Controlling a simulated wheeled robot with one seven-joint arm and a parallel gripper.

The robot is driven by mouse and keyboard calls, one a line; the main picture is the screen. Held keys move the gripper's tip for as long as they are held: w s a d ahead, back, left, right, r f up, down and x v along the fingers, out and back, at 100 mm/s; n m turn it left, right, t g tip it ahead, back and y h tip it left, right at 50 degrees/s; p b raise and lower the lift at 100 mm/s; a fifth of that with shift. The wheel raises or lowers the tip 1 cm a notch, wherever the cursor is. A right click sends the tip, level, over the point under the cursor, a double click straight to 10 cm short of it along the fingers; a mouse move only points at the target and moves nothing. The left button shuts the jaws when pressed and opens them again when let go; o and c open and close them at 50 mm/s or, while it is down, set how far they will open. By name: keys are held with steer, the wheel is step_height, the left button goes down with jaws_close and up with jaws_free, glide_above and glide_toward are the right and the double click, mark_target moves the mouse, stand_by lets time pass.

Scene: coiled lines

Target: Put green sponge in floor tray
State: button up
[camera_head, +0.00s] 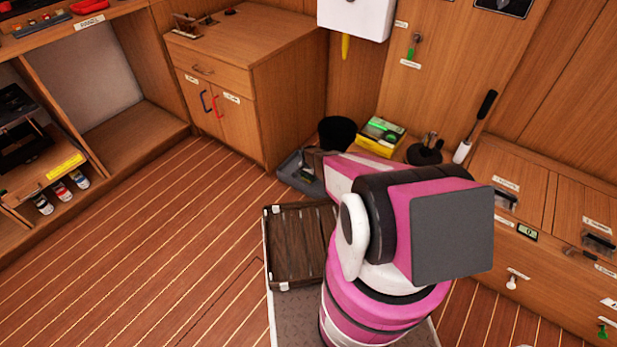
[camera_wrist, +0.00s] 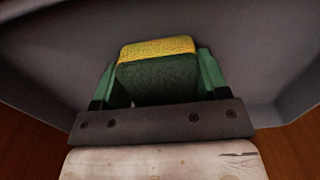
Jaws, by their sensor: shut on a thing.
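The green sponge (camera_wrist: 158,78), with a yellow face on one side, sits between the green fingers of my gripper (camera_wrist: 157,72) in the wrist view. My gripper is shut on it. The grey floor tray (camera_wrist: 50,52) surrounds the sponge in that view, with its walls rising on both sides. In the head view the floor tray (camera_head: 288,167) lies on the floor by the cabinet corner, partly covered by my arm. My gripper's end is over or inside it there. I cannot tell whether the sponge touches the tray's bottom.
A black round object (camera_head: 337,133) and a yellow box with green items (camera_head: 381,136) stand just behind the tray. A wooden cabinet (camera_head: 240,90) stands to its left. A dark slatted crate (camera_head: 298,245) is nearer. The planked floor at left is clear.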

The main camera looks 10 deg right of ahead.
steer(key=shift+f, duration=0.1)
steer(key=o, duration=0.8)
step_height(320, 180, up, 12)
steer(key=s+r+n, duration=0.3)
steer(key=s+r, duration=0.6)
steer(key=r, duration=0.4)
steer(key=s+d+r+n, duration=0.1)
steer(key=s+r+n, duration=0.2)
steer(key=s+r, duration=0.7)
steer(key=s+r+n, duration=0.3)
steer(key=s+r, duration=0.7)
steer(key=r, duration=0.6)
steer(key=shift+d, duration=0.15)
